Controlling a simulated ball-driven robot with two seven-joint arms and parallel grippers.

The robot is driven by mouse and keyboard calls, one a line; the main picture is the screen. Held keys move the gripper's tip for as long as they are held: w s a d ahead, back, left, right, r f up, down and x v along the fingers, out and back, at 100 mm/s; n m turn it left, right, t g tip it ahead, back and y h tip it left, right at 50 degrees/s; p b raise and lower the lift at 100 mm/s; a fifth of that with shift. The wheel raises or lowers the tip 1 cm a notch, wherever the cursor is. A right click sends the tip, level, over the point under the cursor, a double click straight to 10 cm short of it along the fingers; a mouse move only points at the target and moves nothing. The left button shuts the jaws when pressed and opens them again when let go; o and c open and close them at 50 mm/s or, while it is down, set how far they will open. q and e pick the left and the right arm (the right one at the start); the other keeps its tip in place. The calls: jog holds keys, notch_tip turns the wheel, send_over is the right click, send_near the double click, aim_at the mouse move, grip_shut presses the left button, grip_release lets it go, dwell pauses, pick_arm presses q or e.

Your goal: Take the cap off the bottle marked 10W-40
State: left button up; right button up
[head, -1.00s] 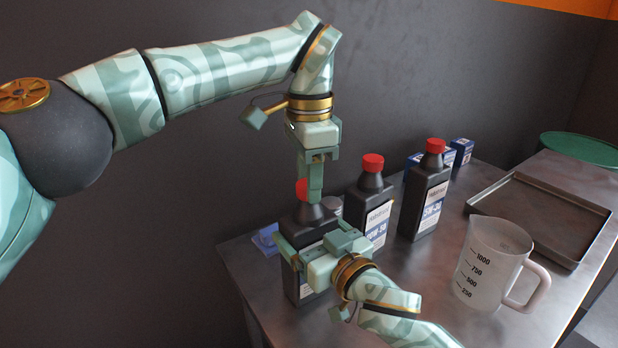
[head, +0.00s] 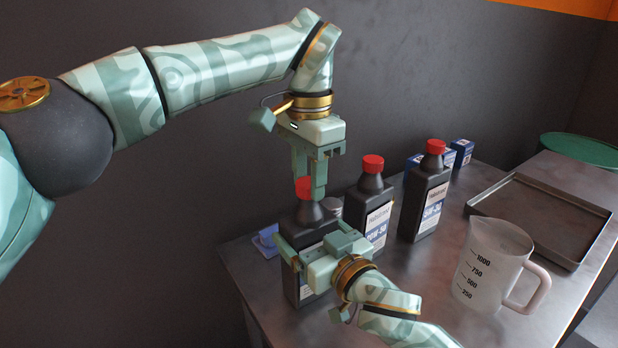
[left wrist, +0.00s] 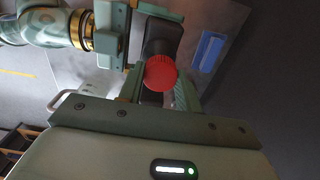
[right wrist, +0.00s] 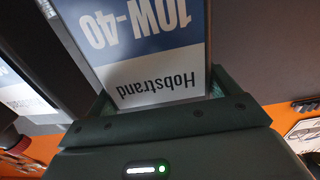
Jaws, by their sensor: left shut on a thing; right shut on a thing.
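The bottle marked 10W-40 (head: 303,217) is black with a red cap (head: 303,187) and stands on the bench at the left; its label (right wrist: 140,40) fills the right wrist view, reading 10W-40 and Hobstrand upside down. My right gripper (head: 308,252) is shut on the bottle's body. My left gripper (head: 312,180) is above it, pointing down, shut on the red cap, which also shows between its fingers in the left wrist view (left wrist: 160,73). The cap sits on the bottle's neck; whether it is loose I cannot tell.
Two more black bottles with red caps, a middle one (head: 368,208) and a right one (head: 424,200), stand close by. A translucent measuring jug (head: 488,268) and an empty metal tray (head: 480,209) are on the right. Small blue boxes (head: 462,153) stand at the back.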

aim_at(309, 182)
pick_arm(q)
jog(key=shift+r, duration=0.9)
jog(key=shift+r, duration=0.1)
jog(key=shift+r, duration=1.9)
pick_arm(e)
jog(key=o, duration=1.7)
